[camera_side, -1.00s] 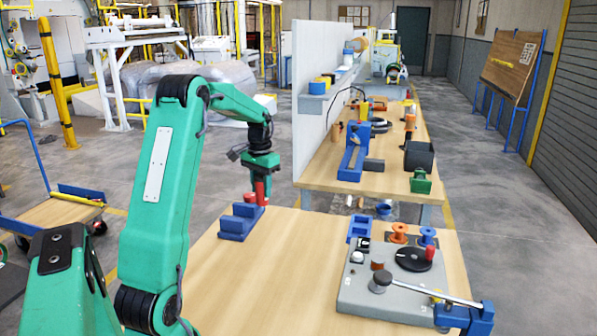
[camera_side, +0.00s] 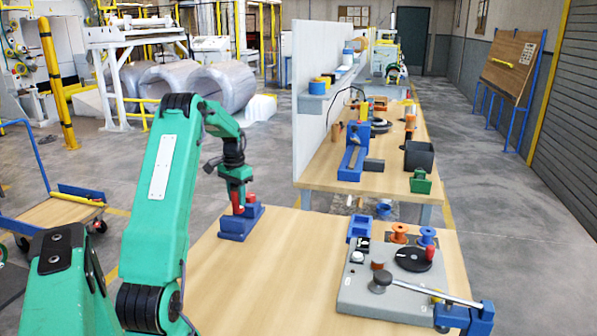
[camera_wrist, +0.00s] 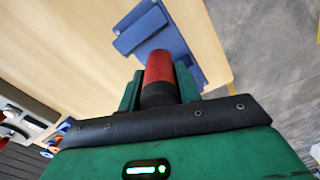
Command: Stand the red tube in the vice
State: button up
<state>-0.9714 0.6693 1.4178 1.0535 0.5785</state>
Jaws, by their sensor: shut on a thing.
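My gripper (camera_side: 237,193) points down over the blue vice (camera_side: 236,229) at the far left of the bench. It is shut on the red tube (camera_side: 237,208), whose lower end is at the vice's top. I cannot tell whether that end is between the jaws or just in front of them. In the wrist view, the red tube (camera_wrist: 160,66) sits between the green fingers of my gripper (camera_wrist: 158,92), with the vice (camera_wrist: 140,34) behind it and partly hidden. A second small red piece (camera_side: 251,198) shows at the vice's right side.
A grey board (camera_side: 380,297) with spools, a black disc and a lever stands at the right of the bench. The wood between it and the vice is clear. A white partition (camera_side: 320,130) and a second bench (camera_side: 375,180) stand behind.

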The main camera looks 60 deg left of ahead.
aim_at(238, 206)
jog(key=shift+f, duration=2)
jog(key=shift+f, duration=0.15)
jog(key=o, duration=1)
notch_tip(238, 206, up, 12)
jog(key=shift+r, duration=0.2)
